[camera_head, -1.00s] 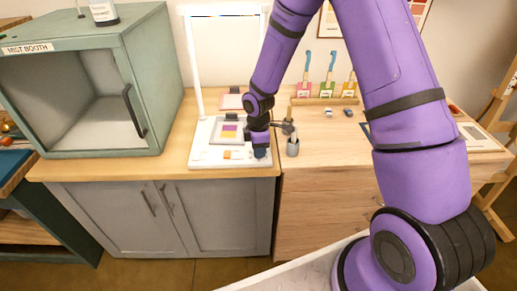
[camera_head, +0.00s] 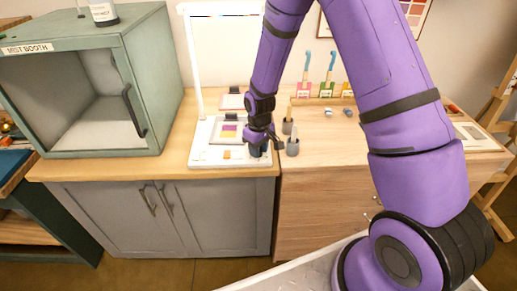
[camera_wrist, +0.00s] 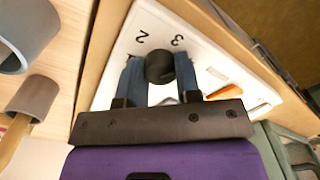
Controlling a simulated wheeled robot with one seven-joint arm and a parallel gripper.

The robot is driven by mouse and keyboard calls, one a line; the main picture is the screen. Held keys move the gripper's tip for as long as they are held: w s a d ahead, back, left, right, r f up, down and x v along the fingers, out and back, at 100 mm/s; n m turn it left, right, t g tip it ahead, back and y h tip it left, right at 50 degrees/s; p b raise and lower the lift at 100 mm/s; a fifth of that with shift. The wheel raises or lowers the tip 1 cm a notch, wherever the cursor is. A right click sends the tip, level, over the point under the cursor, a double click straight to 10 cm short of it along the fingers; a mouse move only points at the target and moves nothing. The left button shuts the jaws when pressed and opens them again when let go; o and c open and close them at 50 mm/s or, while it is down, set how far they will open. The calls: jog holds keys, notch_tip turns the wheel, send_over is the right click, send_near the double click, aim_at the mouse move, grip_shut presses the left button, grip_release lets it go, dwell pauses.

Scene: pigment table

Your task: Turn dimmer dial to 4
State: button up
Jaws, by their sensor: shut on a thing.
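The dimmer dial (camera_wrist: 159,66) is a dark round knob on the white light-stand base (camera_wrist: 205,55). The printed numbers 2 and 3 show beside it in the wrist view; the dial's pointer cannot be made out. My gripper (camera_wrist: 160,72) has its two blue fingers on opposite sides of the dial, shut on it. In the head view my gripper (camera_head: 258,151) is at the front right corner of the white base (camera_head: 205,157), and it largely hides the dial there. An orange switch (camera_head: 227,155) sits on the base to the left of my gripper.
The green mist booth (camera_head: 90,85) is at the left. The wooden tabletop (camera_head: 330,150) is clear right of the cups.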

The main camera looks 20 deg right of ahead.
jog(key=m, duration=0.6)
jog(key=shift+m, duration=0.4)
dwell(0.3)
jog(key=o, duration=0.9)
jog(key=shift+r, duration=0.1)
notch_tip(320, 180, up, 11)
jog(key=shift+d+f, duration=0.1)
jog(key=shift+f, duration=0.1)
